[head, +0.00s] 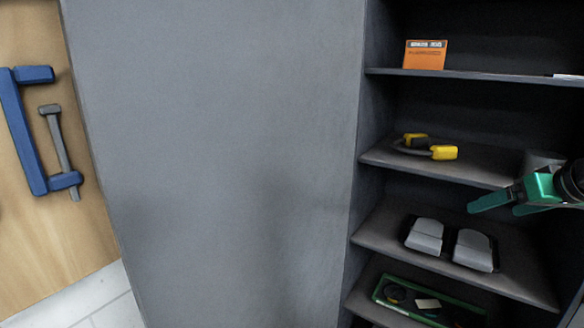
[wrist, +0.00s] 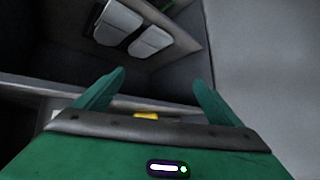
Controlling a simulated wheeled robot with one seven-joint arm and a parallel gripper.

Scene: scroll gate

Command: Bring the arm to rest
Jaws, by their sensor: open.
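My gripper (head: 502,205) is green and shows at the right edge of the head view, in front of the open shelves. Its two fingers point left and are apart, with nothing between them. In the wrist view my gripper (wrist: 160,85) also shows its two green fingers spread and empty. Most of my arm lies outside the head view.
A dark cabinet holds shelves (head: 480,75) with an orange box (head: 425,56), yellow-and-black earmuffs (head: 443,152), grey pads (head: 472,250) and a green tray (head: 400,308). A grey panel (head: 220,150) stands left of it. A blue clamp (head: 22,130) hangs on a wooden board (head: 85,225).

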